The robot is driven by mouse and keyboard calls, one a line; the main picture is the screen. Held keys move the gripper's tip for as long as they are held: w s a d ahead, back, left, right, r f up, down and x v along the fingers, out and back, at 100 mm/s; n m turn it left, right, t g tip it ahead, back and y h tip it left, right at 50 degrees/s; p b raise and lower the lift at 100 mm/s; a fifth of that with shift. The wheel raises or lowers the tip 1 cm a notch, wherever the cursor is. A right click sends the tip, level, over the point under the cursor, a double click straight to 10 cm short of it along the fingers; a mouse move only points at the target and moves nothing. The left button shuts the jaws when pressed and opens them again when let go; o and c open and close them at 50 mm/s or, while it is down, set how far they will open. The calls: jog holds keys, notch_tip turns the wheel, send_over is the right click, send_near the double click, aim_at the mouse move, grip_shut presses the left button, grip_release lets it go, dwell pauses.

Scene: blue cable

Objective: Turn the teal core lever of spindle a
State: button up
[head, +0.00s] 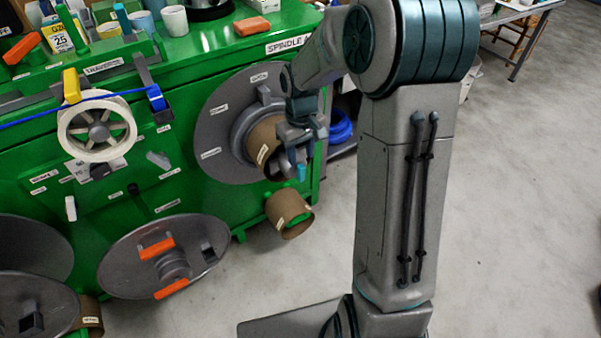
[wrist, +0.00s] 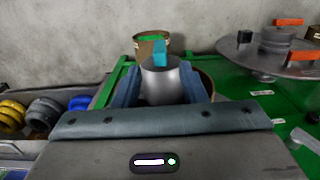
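Spindle A carries a large grey disc flange (head: 215,120) on the front of the green bench, under the "SPINDLE A" label (head: 288,44). A brown core (head: 262,145) sits around its middle. The teal core lever (head: 301,172) shows just below my gripper (head: 297,150) in the head view. In the wrist view the teal lever (wrist: 160,54) stands at the far end of a grey tapered hub (wrist: 160,82). My gripper's (wrist: 160,90) two fingers are apart, one on each side of this hub. Contact with the hub or lever cannot be made out.
Another brown core (head: 290,213) is below spindle A. A disc with orange handles (head: 165,255) stands lower left. A blue cable (head: 50,110) runs past a white reel (head: 97,130). Coils (wrist: 42,112) lie left in the wrist view.

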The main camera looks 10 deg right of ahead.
aim_at(301, 166)
notch_tip(301, 166, down, 8)
jog(key=shift+r+b, duration=0.1)
jog(key=shift+b, duration=0.5)
grip_shut()
